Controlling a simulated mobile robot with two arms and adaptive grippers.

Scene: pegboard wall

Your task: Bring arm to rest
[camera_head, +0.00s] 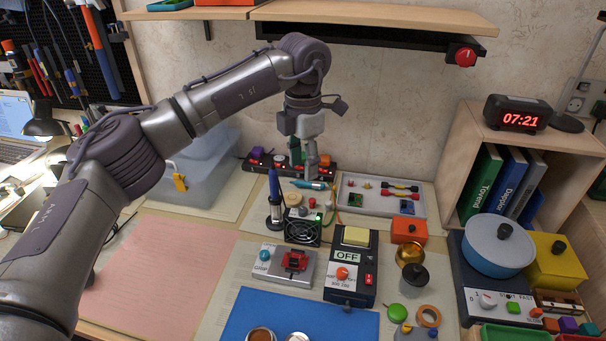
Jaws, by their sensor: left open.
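My left arm comes in from the left and arches over the workbench. Its left gripper (304,170) points down near the back of the bench, in front of the wall. The jaws are open, above or beside a teal-tipped tool (308,185); I cannot tell whether they touch it. A dark power strip (262,165) with coloured blocks lies just behind the gripper and is partly hidden by it. My right gripper is not in view.
A soldering iron in its stand (274,205) and a small fan (303,228) stand close in front of the gripper. A parts tray (352,207) lies to its right. A shelf (380,18) hangs above. The pink mat (160,270) is clear.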

